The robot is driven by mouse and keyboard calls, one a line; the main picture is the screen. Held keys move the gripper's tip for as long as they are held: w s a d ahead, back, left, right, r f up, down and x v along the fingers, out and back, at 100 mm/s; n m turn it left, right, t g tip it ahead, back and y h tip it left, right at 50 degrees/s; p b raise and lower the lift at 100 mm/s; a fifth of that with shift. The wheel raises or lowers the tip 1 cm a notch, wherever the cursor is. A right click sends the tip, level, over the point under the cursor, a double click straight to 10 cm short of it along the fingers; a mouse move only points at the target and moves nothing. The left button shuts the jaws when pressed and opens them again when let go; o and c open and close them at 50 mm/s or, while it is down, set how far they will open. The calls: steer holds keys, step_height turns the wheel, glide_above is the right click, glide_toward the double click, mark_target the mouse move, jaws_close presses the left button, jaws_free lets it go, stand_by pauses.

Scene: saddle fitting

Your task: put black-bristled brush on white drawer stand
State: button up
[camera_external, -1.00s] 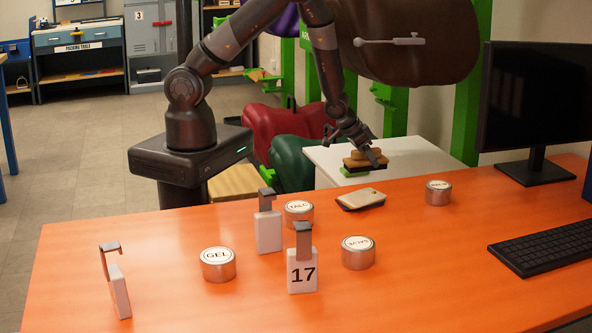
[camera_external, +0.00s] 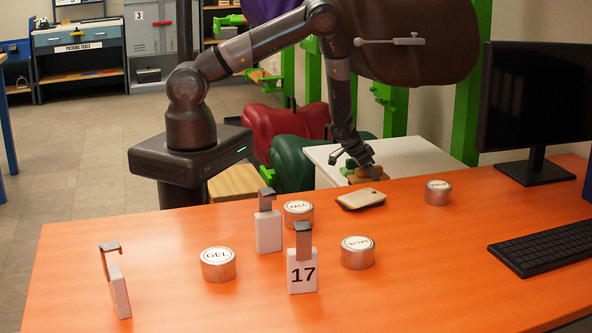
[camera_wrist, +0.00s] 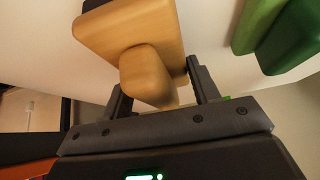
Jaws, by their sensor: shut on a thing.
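The brush (camera_external: 364,175) has a tan wooden body with a rounded grip. In the wrist view the brush (camera_wrist: 125,30) shows a dark edge of bristles at the top left. My gripper (camera_external: 362,164) points down and is shut on the brush's wooden grip, between both fingers in the wrist view (camera_wrist: 155,85). The white drawer stand (camera_external: 415,155) is behind the orange desk, and the brush is low at its top. The desk side hides the brush's underside, so I cannot tell whether the bristles touch the stand.
A green object (camera_wrist: 275,35) is beside the brush over the white surface. The orange desk (camera_external: 180,290) in front holds several labelled tins, white tags and a tan-topped flat item (camera_external: 361,198). A brown saddle (camera_external: 415,40) hangs behind. The stand's right part is clear.

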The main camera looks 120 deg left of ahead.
steer(key=shift+f, duration=0.1)
steer(key=o, duration=1.1)
steer(key=shift+c, duration=0.2)
steer(key=v, duration=1.2)
